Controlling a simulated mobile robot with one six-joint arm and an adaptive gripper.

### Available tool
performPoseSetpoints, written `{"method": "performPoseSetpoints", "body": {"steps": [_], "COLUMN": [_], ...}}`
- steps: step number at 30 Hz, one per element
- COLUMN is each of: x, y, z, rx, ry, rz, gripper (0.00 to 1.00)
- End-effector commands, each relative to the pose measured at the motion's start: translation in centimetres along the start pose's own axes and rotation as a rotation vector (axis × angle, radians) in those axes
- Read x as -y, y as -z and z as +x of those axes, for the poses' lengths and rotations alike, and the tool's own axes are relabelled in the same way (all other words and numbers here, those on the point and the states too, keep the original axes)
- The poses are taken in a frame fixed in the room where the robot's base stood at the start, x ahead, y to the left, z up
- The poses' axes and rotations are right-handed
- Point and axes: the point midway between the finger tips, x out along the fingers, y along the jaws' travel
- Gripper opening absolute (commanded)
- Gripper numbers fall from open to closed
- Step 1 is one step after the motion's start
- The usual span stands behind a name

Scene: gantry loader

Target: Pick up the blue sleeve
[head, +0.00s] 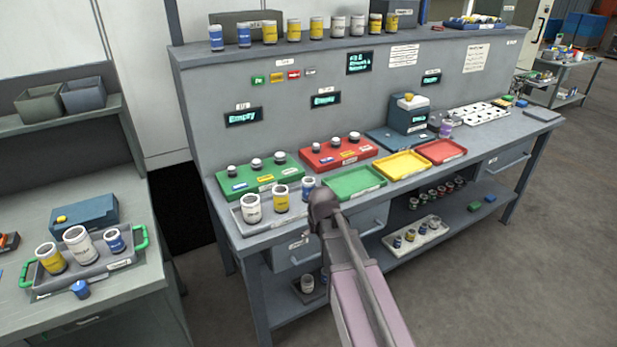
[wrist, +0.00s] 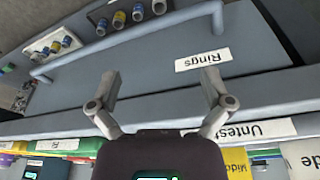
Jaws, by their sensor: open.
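Several blue sleeves show in the head view, and I cannot tell which one the task means. One blue-banded sleeve (head: 308,188) stands at the right of the grey bench tray (head: 247,225), beside a yellow sleeve (head: 281,199) and a white sleeve (head: 251,208). Another blue sleeve (head: 115,240) stands in the green-handled tray on the left table. A small blue piece (head: 80,289) is on that table in front of the tray. My gripper (wrist: 160,82) is open and empty in the wrist view, in front of the drawer labelled "Rings". My arm hides its jaws in the head view.
Green (head: 354,182), yellow (head: 402,165) and red (head: 441,151) empty trays line the bench front. Red and green racks with pegs stand behind. The upper shelf (head: 330,41) carries several sleeves. A white tray (head: 416,236) with small sleeves lies on the lower shelf.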

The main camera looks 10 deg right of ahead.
Motion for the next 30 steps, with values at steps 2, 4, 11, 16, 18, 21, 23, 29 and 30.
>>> {"method": "performPoseSetpoints", "body": {"steps": [2, 4, 11, 16, 18, 21, 23, 29, 30], "x": [0.0, 0.0, 0.0, 0.0, 0.0, -0.1, -0.1, -0.1, -0.1], "y": [1.6, 2.6, 5.8, 8.2, 9.2, 10.6, 11.4, 13.6, 13.9], "z": [-2.4, -3.6, -7.6, -10.5, -11.7, -13.5, -14.4, -16.9, -17.2], "rx": [-0.014, -0.025, -0.062, -0.09, -0.103, -0.118, -0.128, -0.154, -0.159], "ry": [0.0, 0.0, 0.0, 0.0, 0.0, 0.0, 0.0, 0.0, 0.0], "rz": [0.0, 0.0, 0.001, 0.001, 0.001, 0.002, 0.002, 0.002, 0.002], "gripper": [1.0, 1.0, 1.0, 1.0, 1.0, 1.0, 1.0, 1.0, 1.0]}}
